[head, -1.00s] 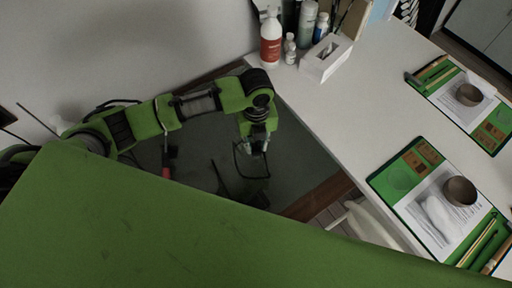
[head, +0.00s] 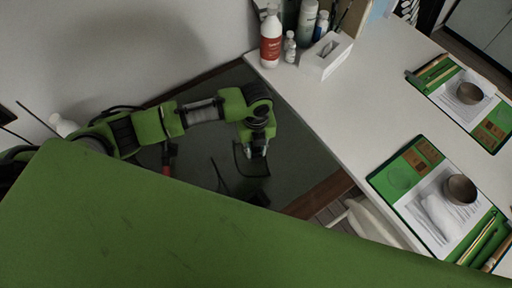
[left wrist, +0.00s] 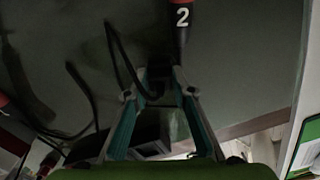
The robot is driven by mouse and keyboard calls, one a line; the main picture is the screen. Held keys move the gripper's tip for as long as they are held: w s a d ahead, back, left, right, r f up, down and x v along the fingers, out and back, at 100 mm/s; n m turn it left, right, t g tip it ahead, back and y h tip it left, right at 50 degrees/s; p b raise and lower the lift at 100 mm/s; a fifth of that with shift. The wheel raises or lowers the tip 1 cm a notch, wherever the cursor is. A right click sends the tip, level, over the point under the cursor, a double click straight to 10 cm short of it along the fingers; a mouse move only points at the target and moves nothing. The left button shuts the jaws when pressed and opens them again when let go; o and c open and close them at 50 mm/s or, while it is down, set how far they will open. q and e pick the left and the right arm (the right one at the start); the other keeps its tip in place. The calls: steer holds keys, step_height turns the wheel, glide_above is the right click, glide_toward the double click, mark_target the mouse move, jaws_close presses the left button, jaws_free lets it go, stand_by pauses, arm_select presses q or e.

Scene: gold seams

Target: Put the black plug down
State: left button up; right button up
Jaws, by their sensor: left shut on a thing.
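My left gripper (head: 257,153) hangs at the end of my green arm over the dark grey floor area, left of the white table. In the left wrist view its two fingers (left wrist: 162,80) close in on the black plug (left wrist: 158,62), which is dark and hard to make out against the grey. A black cable (left wrist: 118,55) loops down beside the fingers; in the head view the cable (head: 240,165) curves below the gripper. I cannot tell whether the plug touches a surface. My right gripper is not in view.
The white table (head: 310,110) bears bottles (head: 271,38), a tissue box (head: 327,55) and two green mats with bowls (head: 460,189). In the left wrist view a dark handle marked "2" (left wrist: 182,30) is close beyond the fingers. A green surface (head: 150,225) fills the foreground.

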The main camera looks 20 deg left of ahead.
mark_target(256, 150)
arm_select(q)
steer(key=o, duration=1.1)
steer(key=shift+r, duration=0.1)
step_height(256, 150, up, 13)
steer(key=shift+b, duration=0.4)
